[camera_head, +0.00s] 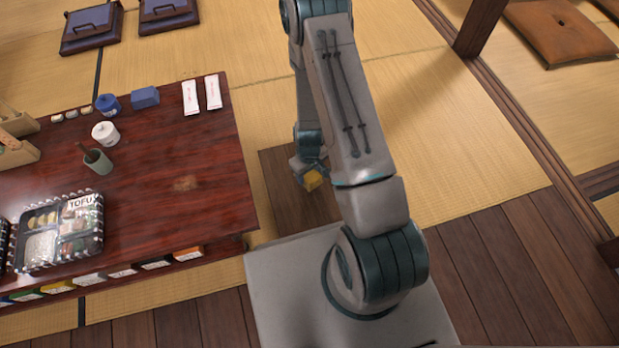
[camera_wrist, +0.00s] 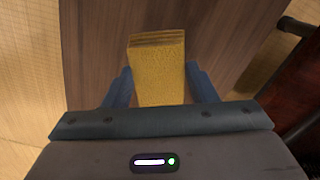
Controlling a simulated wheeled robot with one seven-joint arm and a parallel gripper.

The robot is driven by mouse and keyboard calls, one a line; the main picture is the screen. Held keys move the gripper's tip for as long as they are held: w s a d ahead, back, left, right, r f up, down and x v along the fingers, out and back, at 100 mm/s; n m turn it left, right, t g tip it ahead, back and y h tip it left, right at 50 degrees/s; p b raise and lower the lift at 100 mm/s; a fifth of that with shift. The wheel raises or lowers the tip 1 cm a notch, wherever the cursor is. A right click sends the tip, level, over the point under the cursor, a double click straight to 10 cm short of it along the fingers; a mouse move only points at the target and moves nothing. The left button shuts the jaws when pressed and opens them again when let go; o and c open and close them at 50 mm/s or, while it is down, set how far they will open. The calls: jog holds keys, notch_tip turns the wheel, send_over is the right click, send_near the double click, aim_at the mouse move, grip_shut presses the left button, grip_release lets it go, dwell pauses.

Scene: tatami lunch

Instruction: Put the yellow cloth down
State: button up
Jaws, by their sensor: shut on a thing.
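The yellow cloth (camera_wrist: 158,75) is a folded block with layered edges, held between the two fingers of my gripper (camera_wrist: 158,88) in the wrist view. I cannot tell whether the cloth touches that surface.
A dark red table (camera_head: 215,180) stands to the left, with a tofu bento box (camera_head: 20,262), a cup (camera_head: 98,161), jars and white packets near its edge. Tatami (camera_head: 440,120) lies beyond. A wooden post (camera_head: 480,25) and a cushion (camera_head: 560,32) are at the upper right.

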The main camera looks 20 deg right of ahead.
aim_at(309, 175)
jog(key=shift+f+b, duration=0.65)
jog(key=shift+f, duration=0.95)
jog(key=shift+f, duration=0.2)
jog(key=o, duration=0.9)
jog(key=shift+r, duration=0.1)
jog(key=shift+r, duration=0.1)
